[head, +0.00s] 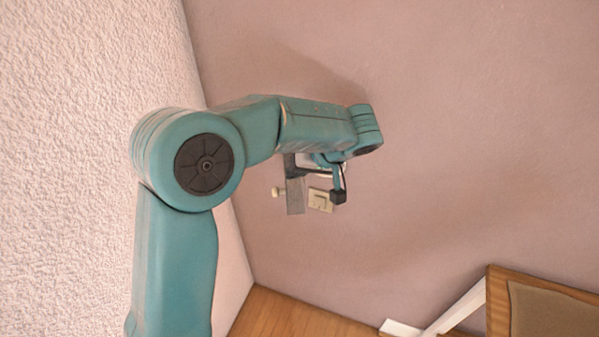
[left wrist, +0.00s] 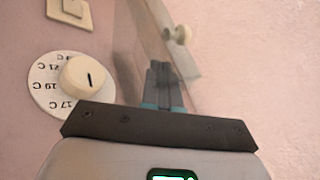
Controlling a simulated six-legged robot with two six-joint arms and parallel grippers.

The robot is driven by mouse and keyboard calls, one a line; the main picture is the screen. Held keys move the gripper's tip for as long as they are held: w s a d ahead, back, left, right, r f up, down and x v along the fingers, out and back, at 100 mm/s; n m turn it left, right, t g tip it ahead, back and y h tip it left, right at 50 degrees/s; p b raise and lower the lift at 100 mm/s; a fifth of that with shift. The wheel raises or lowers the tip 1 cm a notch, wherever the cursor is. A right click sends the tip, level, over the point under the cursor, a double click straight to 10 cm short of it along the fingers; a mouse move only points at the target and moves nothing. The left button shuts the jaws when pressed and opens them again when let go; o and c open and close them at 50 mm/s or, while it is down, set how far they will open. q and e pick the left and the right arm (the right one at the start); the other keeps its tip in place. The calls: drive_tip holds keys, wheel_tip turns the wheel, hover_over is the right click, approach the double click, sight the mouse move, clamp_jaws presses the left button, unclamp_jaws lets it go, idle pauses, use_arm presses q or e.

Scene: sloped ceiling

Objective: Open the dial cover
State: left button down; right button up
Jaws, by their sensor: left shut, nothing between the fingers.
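The thermostat dial (left wrist: 85,77), white with temperature marks, shows uncovered at the left of the left wrist view. A clear cover with a grey strip (left wrist: 160,32) and a pale round knob (left wrist: 180,35) stands out from the wall beside it. In the head view the strip (head: 295,194) and knob (head: 277,191) show left of my gripper. I cannot tell how far the cover is swung. My left gripper (left wrist: 161,72) is shut and empty, its fingertips close to the clear panel; contact is unclear. It also shows in the head view (head: 338,194). My right gripper is out of view.
A cream switch plate (head: 320,201) is on the wall near the gripper; it also shows in the left wrist view (left wrist: 70,13). A textured white wall (head: 80,170) rises at left. A wooden-framed chair (head: 495,300) stands lower right. The wall to the right is bare.

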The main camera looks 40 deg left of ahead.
use_arm(q)
drive_tip(key=s+a+m+t+h+b, duration=0.1)
drive_tip(key=a+m+t+b, duration=0.3)
drive_tip(key=a+m+b, duration=0.3)
drive_tip(key=shift+s+a+b, duration=0.25)
drive_tip(key=shift+s+b, duration=0.05)
drive_tip(key=shift+b, duration=0.55)
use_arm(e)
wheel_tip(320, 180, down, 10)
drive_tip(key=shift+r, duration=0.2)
use_arm(q)
drive_tip(key=shift+a, duration=0.1)
